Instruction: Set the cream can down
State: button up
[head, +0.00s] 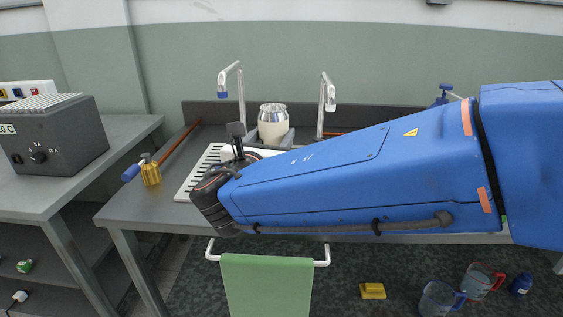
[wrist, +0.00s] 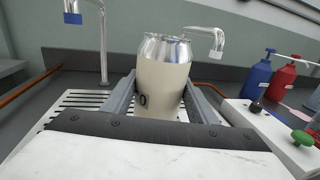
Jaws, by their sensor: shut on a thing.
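The cream can (head: 272,128) has a pale body and a shiny silver top. It also shows upright in the wrist view (wrist: 162,85). My gripper (head: 268,140) is shut on the can, with one grey finger on each side of it. In the wrist view my gripper (wrist: 160,98) hides the can's base, so I cannot tell whether it touches the surface below. A white slotted drain plate (head: 197,172) lies on the counter; it also shows under and beside the can in the wrist view (wrist: 65,112).
Two taps (head: 239,85) (head: 324,95) rise behind the can. A brass and blue tool (head: 151,171) stands at the counter's left. A grey control box (head: 58,135) sits on the left table. Blue (wrist: 258,75) and red (wrist: 284,75) bottles stand at the wrist view's right.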

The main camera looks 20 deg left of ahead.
jog(key=shift+f, duration=3.15)
jog(key=o, duration=1.2)
jog(key=shift+f, duration=0.15)
jog(key=shift+c, duration=0.2)
jog(key=shift+s, duration=0.3)
jog(key=s, duration=1.1)
jog(key=shift+s+d, duration=0.25)
jog(key=shift+s, duration=0.1)
